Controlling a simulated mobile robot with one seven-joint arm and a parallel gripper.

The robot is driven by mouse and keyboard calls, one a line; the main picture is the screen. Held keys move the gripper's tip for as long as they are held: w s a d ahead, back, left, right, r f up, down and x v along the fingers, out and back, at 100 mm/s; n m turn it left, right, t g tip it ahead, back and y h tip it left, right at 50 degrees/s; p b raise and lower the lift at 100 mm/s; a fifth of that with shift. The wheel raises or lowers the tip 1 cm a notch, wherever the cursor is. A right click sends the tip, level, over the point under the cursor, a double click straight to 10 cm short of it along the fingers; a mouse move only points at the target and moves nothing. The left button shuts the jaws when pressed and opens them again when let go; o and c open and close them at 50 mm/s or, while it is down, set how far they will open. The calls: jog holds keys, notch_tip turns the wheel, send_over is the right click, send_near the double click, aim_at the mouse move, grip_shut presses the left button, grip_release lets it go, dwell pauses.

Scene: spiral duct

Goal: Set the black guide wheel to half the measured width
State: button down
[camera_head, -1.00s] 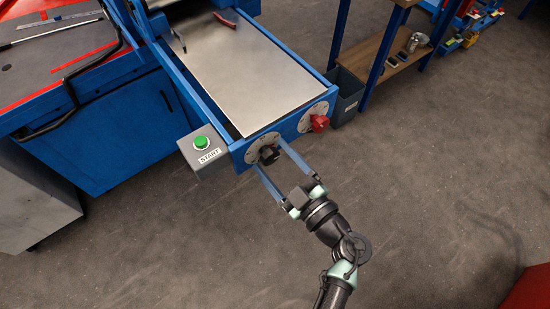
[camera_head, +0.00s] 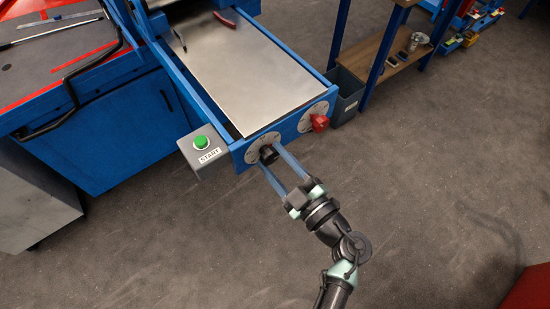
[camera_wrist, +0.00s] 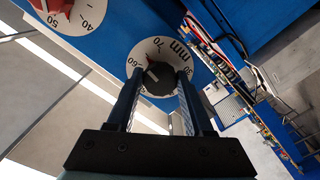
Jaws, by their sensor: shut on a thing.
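The black guide wheel (camera_head: 268,154) sits on a round pale dial on the blue front face of the machine bed. In the wrist view the black guide wheel (camera_wrist: 158,79) has a red pointer mark near its upper left, close to the "60" on the white dial (camera_wrist: 146,48), which also bears "70" and "mm". My gripper (camera_head: 270,158) is shut on the wheel, one blue finger on each side; in the wrist view the gripper (camera_wrist: 158,85) shows the same. A red wheel (camera_head: 319,123) with its own dial is to the right, also partly seen in the wrist view (camera_wrist: 50,6).
A metal sheet (camera_head: 245,70) lies on the bed, with red-handled pliers (camera_head: 224,20) at its far end. A grey box with a green START button (camera_head: 201,142) is just left of the wheel. A dark bin (camera_head: 345,95) stands at right. The floor in front is clear.

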jog(key=shift+n, duration=2.4)
jog(key=shift+c, duration=1.5)
grip_release()
jog(key=shift+d, duration=0.1)
jog(key=b+v, duration=0.2)
jog(key=v, duration=1.1)
